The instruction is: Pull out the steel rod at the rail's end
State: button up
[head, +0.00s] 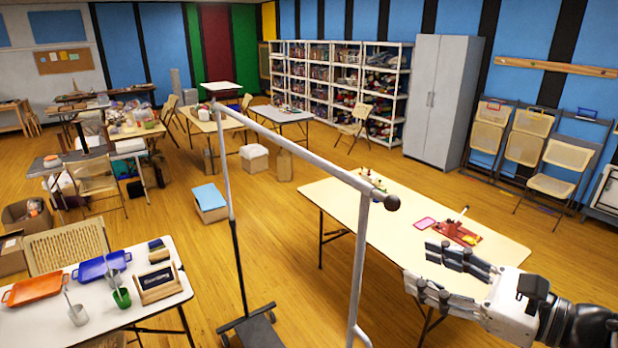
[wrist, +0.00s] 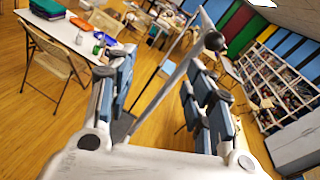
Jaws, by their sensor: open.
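A metal garment rack stands in front of me, its grey top rail (head: 290,143) running from the far left to a dark round knob (head: 391,202) at the near right end. The steel rod at that end shows only as this knob and the short stub behind it. My gripper (head: 424,266) is open and empty, to the right of and below the knob in the head view, apart from it. In the wrist view the knob (wrist: 215,41) lies beyond my open fingers (wrist: 160,88), near the right one, with the rail behind it.
A cream table (head: 450,215) with a red tray (head: 457,233) stands behind the rack's near end and my gripper. A white table (head: 95,290) with orange and blue trays is at the left. Floor is open around the rack's wheeled base (head: 258,330).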

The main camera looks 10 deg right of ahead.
jog(key=d+r+m+t+h+p, duration=0.1)
jog(key=d+r+m+t+h, duration=0.15)
jog(key=d+r, duration=0.2)
jog(key=p, duration=0.3)
send_near(385, 195)
jog(key=shift+m, duration=0.35)
jog(key=x, duration=0.6)
jog(key=f+x, duration=0.1)
jog(key=x, duration=0.3)
jog(key=shift+w, duration=0.1)
jog(key=shift+c, duration=0.6)
grip_shut()
